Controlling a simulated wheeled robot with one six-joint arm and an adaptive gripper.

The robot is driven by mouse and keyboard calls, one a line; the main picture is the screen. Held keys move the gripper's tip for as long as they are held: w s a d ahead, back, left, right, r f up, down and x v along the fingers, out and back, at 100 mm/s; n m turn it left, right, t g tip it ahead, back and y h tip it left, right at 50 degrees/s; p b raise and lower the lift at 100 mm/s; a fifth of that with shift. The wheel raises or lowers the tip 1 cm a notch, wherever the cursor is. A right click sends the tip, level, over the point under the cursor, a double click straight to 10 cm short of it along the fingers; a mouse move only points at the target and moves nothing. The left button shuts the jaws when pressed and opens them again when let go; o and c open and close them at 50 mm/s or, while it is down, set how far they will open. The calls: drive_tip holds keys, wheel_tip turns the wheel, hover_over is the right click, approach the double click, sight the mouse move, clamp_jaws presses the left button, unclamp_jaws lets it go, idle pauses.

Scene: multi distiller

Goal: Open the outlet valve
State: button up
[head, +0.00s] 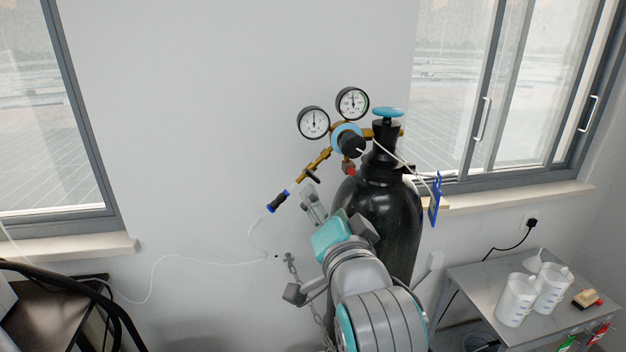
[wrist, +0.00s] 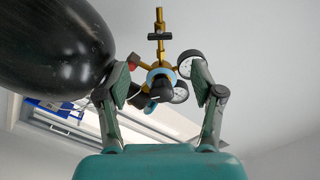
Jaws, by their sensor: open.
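The regulator (head: 347,136) sits at the neck of a black gas cylinder (head: 385,212). Its brass outlet pipe (head: 318,160) slants down left and carries a small black valve handle (head: 311,174). In the wrist view the handle (wrist: 160,36) lies across the pipe (wrist: 160,20), beyond my fingertips. My gripper (head: 334,207) is below the regulator, left of the cylinder. In the wrist view my gripper (wrist: 161,88) is open, its fingers spread on either side of the regulator's black knob (wrist: 160,91), with no visible grip on anything.
Two gauges (head: 314,122) (head: 352,103) stand above the regulator. A blue handwheel (head: 388,113) tops the cylinder. A blue-ended hose (head: 277,201) trails left from the outlet. A blue tag (head: 435,199) hangs at right. A side table (head: 478,292) holds white jugs (head: 516,300).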

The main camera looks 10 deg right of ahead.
sight(313, 179)
drive_tip(key=w, duration=1)
drive_tip(key=shift+w, duration=0.3)
drive_tip(key=c, duration=1.1)
drive_tip(key=shift+c, duration=0.3)
